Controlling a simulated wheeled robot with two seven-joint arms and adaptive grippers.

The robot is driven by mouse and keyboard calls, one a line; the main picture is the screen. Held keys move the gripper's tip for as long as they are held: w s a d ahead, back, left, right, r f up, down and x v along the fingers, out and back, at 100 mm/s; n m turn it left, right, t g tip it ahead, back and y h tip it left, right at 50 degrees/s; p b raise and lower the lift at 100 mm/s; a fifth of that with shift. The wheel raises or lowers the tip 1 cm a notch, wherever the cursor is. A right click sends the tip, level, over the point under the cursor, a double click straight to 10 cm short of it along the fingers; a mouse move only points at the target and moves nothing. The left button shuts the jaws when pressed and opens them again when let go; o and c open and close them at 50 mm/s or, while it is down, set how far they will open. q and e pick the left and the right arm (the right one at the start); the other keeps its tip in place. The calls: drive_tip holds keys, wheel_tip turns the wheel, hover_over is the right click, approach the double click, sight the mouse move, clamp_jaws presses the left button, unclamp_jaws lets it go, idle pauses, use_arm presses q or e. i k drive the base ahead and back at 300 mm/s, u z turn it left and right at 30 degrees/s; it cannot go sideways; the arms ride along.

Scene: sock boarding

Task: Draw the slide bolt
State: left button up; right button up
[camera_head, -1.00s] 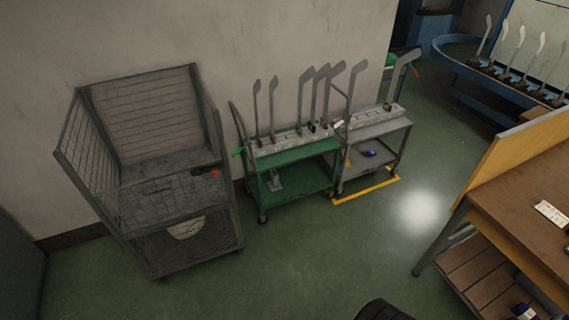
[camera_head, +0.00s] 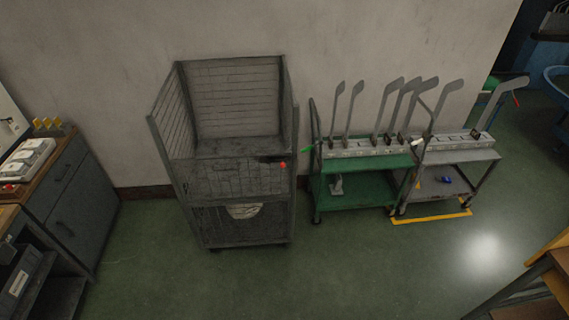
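A grey wire-mesh cage cart (camera_head: 240,181) stands against the wall, left of centre. A dark slide bolt (camera_head: 268,159) with a red knob (camera_head: 282,165) shows at the top right of its front panel. The bolt is too small to tell its exact position. A pale rounded patch (camera_head: 243,211) shows low on the front of the cart. Neither of my grippers is in view.
A green trolley (camera_head: 362,163) and a grey trolley (camera_head: 460,156) with upright sock boards stand right of the cage. Yellow tape (camera_head: 432,218) marks the floor there. A dark cabinet (camera_head: 75,205) stands at left. The green floor (camera_head: 240,285) before the cage is clear.

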sight(282, 165)
drive_tip(key=z, duration=0.55)
drive_tip(key=k, duration=0.65)
drive_tip(key=z, duration=0.6)
drive_tip(key=i, duration=0.7)
drive_tip(key=u, duration=0.85)
drive_tip(key=i, duration=0.95)
drive_tip(key=u, duration=1)
